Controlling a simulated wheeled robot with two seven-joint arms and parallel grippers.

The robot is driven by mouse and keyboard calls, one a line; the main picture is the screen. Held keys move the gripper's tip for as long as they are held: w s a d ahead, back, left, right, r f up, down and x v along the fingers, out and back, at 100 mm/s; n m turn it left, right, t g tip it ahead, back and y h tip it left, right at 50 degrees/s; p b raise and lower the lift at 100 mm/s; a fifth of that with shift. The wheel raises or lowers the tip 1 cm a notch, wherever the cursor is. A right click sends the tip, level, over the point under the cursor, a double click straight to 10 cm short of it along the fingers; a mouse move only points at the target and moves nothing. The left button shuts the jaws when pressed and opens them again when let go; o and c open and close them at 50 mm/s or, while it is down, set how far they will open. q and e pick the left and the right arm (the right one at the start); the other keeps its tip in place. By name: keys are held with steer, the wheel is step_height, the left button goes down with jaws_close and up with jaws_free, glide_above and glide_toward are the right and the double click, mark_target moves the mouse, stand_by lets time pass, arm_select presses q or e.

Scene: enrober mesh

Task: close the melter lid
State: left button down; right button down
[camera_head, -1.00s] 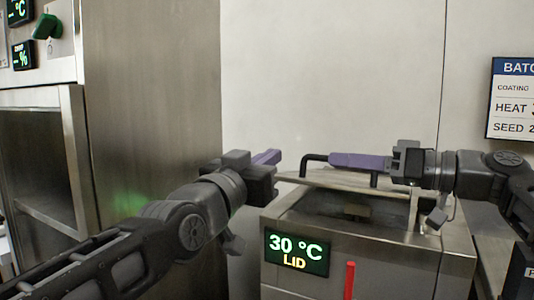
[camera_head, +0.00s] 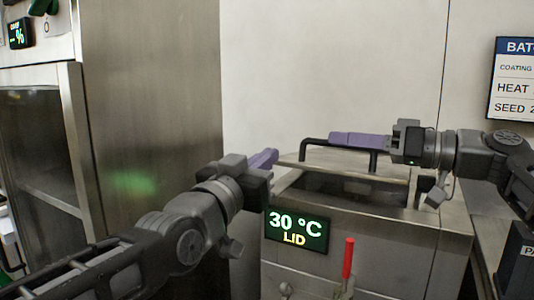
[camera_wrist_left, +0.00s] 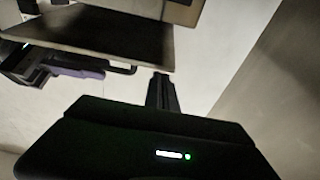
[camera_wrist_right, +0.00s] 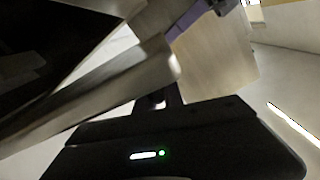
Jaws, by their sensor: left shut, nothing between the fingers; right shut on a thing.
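The melter (camera_head: 360,235) is a steel box at centre right with a green display reading 30 °C and LID. Its lid (camera_head: 318,160) is a steel plate, tilted partly open over the dark well (camera_head: 350,187), with a gap at the front. A black bar handle (camera_head: 313,146) stands on the lid. My right gripper (camera_head: 345,138) has purple fingers shut on the handle. In the right wrist view, parts of the lid are close and blurred. My left gripper (camera_head: 268,158) is shut and empty, beside the melter's left back corner. The lid's underside (camera_wrist_left: 110,35) seems to show in the left wrist view.
A red lever (camera_head: 348,258) stands upright at the melter's front. A tall steel cabinet (camera_head: 150,130) is on the left. A batch sign (camera_head: 512,85) hangs on the back wall. Bare wall lies behind the melter.

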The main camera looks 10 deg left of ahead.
steer(key=c, duration=1.8)
jaws_free()
steer(key=shift+s+r, duration=0.15)
steer(key=shift+r, duration=0.25)
arm_select(q)
steer(key=shift+w+f, duration=0.1)
steer(key=shift+f, duration=0.25)
arm_select(e)
steer(key=o, duration=0.3)
steer(key=shift+f, duration=0.2)
steer(key=shift+d, duration=0.1)
steer(key=v, duration=1.1)
steer(key=shift+d+r, duration=0.1)
steer(key=shift+d, duration=0.3)
arm_select(q)
steer(key=v, duration=0.7)
steer(key=shift+s+b, duration=0.4)
steer(key=shift+b, duration=0.05)
arm_select(e)
steer(key=shift+f, duration=0.45)
arm_select(q)
steer(key=shift+a, duration=0.1)
